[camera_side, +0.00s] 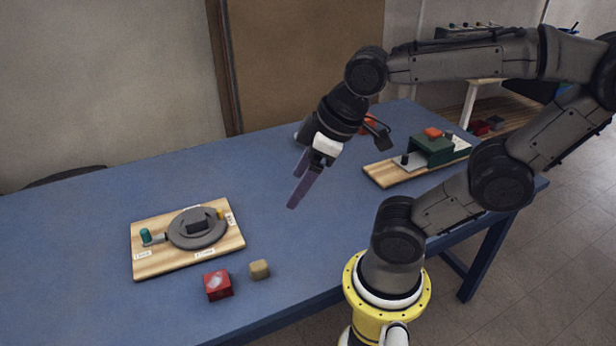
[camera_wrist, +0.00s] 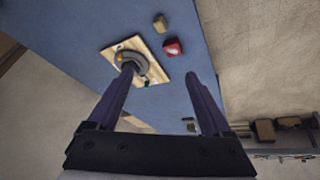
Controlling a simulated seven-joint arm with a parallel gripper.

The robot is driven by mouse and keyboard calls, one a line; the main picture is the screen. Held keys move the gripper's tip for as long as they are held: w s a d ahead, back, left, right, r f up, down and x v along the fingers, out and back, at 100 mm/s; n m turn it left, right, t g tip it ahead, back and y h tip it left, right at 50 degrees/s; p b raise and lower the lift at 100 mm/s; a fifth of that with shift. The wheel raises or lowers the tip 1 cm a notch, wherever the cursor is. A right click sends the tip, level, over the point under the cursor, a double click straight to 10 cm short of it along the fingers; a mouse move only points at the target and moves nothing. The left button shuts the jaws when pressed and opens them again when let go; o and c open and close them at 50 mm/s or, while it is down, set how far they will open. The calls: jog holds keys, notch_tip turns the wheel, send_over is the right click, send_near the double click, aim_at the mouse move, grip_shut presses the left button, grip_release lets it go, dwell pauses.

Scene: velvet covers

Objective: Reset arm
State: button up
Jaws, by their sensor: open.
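My gripper (camera_side: 301,180) hangs in the air above the blue table, its fingers pointing down and to the left. In the wrist view the two purple fingers (camera_wrist: 166,70) stand well apart with nothing between them, so it is open and empty. My gripper touches no object.
The blue table (camera_side: 80,215) bears a wooden board with a grey round turntable (camera_side: 190,240) at left. A red cube (camera_side: 217,285) and a tan cube (camera_side: 259,270) lie near the front edge. A second board with a dark green cover (camera_side: 432,150) stands at right. The table's middle is clear.

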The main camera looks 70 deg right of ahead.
jog(key=shift+s+r+m, duration=0.3)
jog(key=shift+s+m, duration=0.45)
jog(key=shift+m, duration=0.55)
dwell(0.4)
